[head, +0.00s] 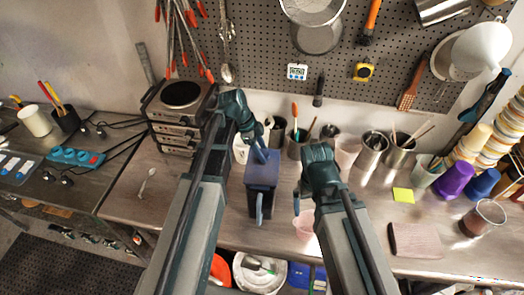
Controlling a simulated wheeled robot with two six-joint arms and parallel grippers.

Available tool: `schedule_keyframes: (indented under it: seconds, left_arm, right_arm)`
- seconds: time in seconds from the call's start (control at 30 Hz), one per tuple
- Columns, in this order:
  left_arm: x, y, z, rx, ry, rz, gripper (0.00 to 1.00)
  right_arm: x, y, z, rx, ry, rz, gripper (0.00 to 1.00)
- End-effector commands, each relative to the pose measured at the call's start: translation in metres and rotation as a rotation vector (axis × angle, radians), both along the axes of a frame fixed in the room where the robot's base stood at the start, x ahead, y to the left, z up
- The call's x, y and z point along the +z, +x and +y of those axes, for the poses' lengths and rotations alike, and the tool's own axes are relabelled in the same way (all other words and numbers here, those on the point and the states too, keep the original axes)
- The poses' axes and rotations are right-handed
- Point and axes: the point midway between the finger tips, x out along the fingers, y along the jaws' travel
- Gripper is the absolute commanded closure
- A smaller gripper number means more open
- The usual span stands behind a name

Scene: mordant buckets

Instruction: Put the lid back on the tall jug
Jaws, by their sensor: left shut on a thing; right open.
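The tall jug (262,174) is dark blue-grey and stands upright on the bench in the middle of the head view, its handle (260,206) facing me. My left gripper (259,154) points down at the jug's top from behind. It is shut on what looks like the jug's dark lid, mostly hidden by the fingers. I cannot tell whether the lid rests on the rim or is just above it. My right gripper (298,198) is open, to the right of the jug and apart from it. Its wrist partly hides the fingers.
A pale pink cup (304,226) stands below my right gripper. Utensil pots and a metal cup (371,150) line the back. Stacked hotplates (182,112) stand at left. A folded cloth (415,240) and a glass jar (483,218) are at right. Bare bench lies left of the jug.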

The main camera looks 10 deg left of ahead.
Motion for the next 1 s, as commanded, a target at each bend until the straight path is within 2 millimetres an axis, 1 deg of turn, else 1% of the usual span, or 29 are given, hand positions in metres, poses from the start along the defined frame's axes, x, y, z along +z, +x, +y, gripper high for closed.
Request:
schedule_keyframes:
  seconds: [0.53, 1.0]
  left_arm:
    - [-0.0013, 0.0, 0.0, 0.0, 0.0, 0.0, 1.0]
    - [-0.01, 0.0001, 0.0, 0.0, 0.0, 0.0, 1.0]
  right_arm:
    - [-0.0013, 0.0, 0.0, 0.0, 0.0, 0.0, 0.0]
    - [-0.0101, 0.0, 0.0, 0.0, 0.0, 0.0, 0.0]
